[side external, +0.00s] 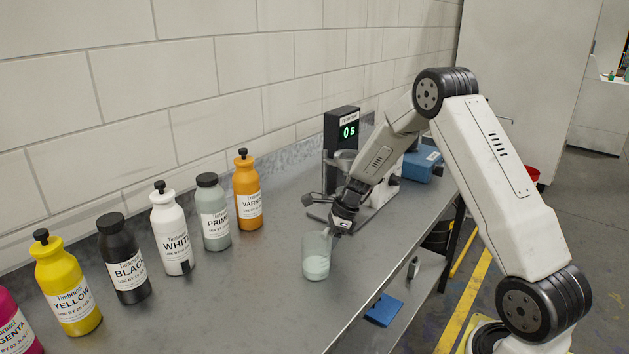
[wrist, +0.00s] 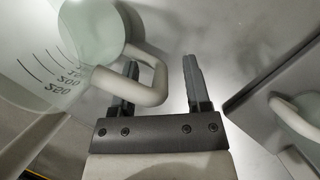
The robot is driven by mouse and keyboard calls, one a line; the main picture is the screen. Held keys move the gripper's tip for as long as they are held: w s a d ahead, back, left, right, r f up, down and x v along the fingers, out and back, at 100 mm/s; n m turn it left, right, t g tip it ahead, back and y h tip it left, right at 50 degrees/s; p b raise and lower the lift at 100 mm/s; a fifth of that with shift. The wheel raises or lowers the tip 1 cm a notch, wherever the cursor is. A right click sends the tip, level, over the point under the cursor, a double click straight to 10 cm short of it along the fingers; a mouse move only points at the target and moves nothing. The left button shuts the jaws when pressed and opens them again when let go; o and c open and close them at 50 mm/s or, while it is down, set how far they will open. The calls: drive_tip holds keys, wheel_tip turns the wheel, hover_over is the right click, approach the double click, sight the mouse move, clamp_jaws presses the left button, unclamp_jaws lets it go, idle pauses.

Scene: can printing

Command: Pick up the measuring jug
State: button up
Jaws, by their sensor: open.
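The measuring jug (side external: 316,256) is a clear cup with pale liquid in its lower part. It stands upright on the metal bench in the side view. In the wrist view the jug (wrist: 50,75) fills the upper left, with dark volume marks and a pale looped handle (wrist: 152,88) turned toward my gripper. My gripper (side external: 334,222) is at the jug's upper right side in the side view. In the wrist view my gripper (wrist: 160,75) has its fingers apart, with the outer part of the handle beside and partly in front of the left finger. I cannot tell whether they touch.
Several labelled bottles line the wall, including the varnish bottle (side external: 248,193) and the primer bottle (side external: 213,213).

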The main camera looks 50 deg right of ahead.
idle(0.4)
clamp_jaws()
idle(0.4)
drive_tip(key=shift+r, duration=0.75)
drive_tip(key=s+a+r, duration=0.4)
drive_tip(key=s+r, duration=0.7)
drive_tip(key=s, duration=0.2)
drive_tip(key=shift+s+r, duration=0.2)
drive_tip(key=shift+r, duration=0.05)
